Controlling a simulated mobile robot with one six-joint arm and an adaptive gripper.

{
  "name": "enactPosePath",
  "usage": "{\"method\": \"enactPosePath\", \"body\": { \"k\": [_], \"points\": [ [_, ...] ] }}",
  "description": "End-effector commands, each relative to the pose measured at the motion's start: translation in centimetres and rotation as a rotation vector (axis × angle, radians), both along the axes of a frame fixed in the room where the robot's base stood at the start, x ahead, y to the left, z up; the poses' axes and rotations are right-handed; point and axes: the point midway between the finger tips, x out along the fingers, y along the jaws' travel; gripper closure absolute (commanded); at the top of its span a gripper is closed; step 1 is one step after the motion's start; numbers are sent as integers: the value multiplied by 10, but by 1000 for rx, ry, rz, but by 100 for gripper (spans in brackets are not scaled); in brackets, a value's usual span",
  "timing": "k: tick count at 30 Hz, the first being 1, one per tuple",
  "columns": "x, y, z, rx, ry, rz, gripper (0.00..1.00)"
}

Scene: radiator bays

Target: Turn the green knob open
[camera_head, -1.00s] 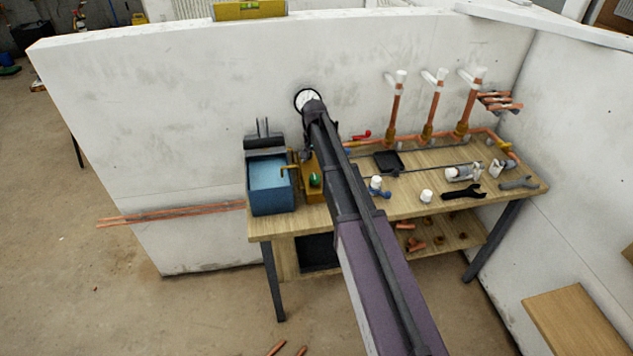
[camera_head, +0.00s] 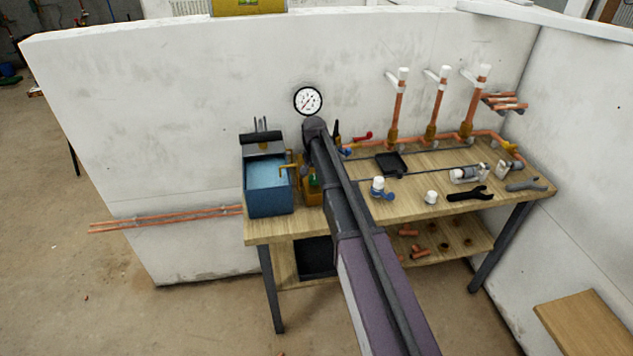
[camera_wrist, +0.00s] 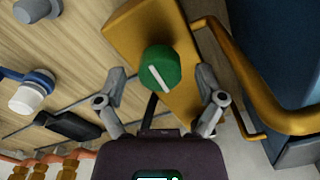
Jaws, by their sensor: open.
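The green knob (camera_wrist: 160,68) has a white pointer line and sits on a yellow-orange block (camera_wrist: 140,33) in the wrist view. In the head view the knob (camera_head: 313,181) is partly hidden beside my arm, on the block next to the blue tank. My gripper (camera_wrist: 160,92) is open, with one finger on each side below the knob in the wrist view. The fingers look apart from the knob, with nothing held. The white line runs slantwise across the knob's face. In the head view my gripper is mostly hidden behind my arm.
A blue tank (camera_head: 268,200) stands left of the block, and a brass pipe (camera_wrist: 285,119) curves close to the right finger. A gauge (camera_head: 308,101) hangs on the wall behind. White-capped valves and tools lie on the bench (camera_head: 420,205) to the right.

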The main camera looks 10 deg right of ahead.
Motion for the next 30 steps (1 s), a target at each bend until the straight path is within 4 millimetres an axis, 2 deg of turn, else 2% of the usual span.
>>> {"method": "enactPosePath", "body": {
  "k": [14, 15, 17, 23, 30],
  "points": [
    [0, 0, -5, 0, 0, 0, 12],
    [0, 0, -5, 0, 0, 0, 15],
    [0, 0, -5, 0, 0, 0, 33],
    [0, 0, -5, 0, 0, 0, 92],
    [0, 0, -5, 0, 0, 23, 94]
  ]
}}
